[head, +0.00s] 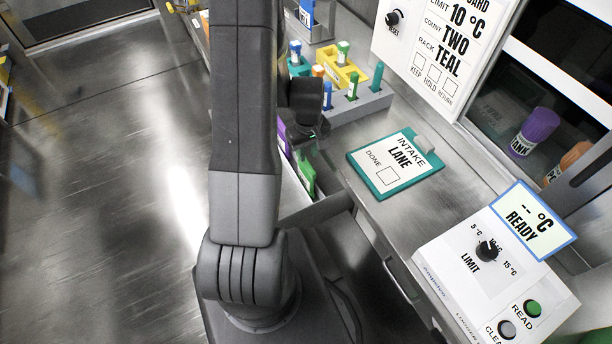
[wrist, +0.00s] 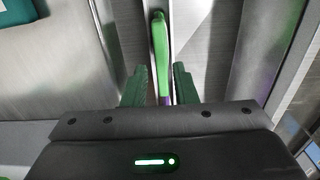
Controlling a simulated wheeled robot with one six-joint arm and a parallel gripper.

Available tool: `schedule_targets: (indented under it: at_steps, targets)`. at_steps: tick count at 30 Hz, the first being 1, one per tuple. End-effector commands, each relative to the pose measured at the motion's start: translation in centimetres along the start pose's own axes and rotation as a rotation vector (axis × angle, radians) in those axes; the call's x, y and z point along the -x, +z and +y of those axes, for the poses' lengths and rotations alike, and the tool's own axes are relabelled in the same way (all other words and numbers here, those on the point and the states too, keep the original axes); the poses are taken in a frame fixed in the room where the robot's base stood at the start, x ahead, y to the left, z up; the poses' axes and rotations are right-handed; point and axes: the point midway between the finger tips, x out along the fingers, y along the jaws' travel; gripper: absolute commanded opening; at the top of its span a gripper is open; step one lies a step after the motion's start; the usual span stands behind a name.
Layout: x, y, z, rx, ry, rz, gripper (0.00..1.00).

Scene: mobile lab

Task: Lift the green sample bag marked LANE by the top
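The green sample bag (head: 307,174) stands upright in an open drawer-like holder below the counter edge, partly hidden by my arm. I cannot read a LANE mark on it. In the wrist view the green bag (wrist: 160,45) shows as a narrow upright strip, seen from above. My gripper (wrist: 160,78) is open, with one finger on each side of the strip and a gap on both sides. In the head view my gripper (head: 306,135) is above the bag, mostly hidden by the arm.
A purple bag (head: 284,136) stands close to the green one. A teal clipboard (head: 408,184) reading INTAKE LANE lies on the counter. A grey rack (head: 362,104) holds coloured tubes behind. A white reader (head: 480,262) stands at the right. Metal walls flank the bags closely.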

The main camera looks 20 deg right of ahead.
Motion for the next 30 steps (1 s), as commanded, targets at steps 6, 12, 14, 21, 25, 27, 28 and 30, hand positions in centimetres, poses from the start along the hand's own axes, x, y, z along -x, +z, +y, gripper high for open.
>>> schedule_targets:
  at_steps: [6, 12, 14, 21, 25, 27, 28, 30]
  targets:
    - [-2.6, -0.1, -0.1, 0.0, -0.002, -0.003, 0.25]
    - [-3.9, -0.1, -0.1, 0.0, -0.001, -0.001, 0.25]
    - [-3.9, -0.1, -0.1, 0.0, -0.001, -0.001, 0.25]
    - [-3.9, -0.1, -0.1, 0.0, 0.0, 0.0, 0.25]
    - [-4.0, -0.1, -0.1, 0.0, 0.0, 0.0, 0.25]
    - [-4.0, -0.1, -0.1, 0.0, 0.0, 0.0, 0.25]
    - [-4.1, -0.1, -0.1, 0.0, 0.0, 0.0, 0.25]
    - [-4.1, -0.1, -0.1, 0.0, 0.0, 0.0, 0.25]
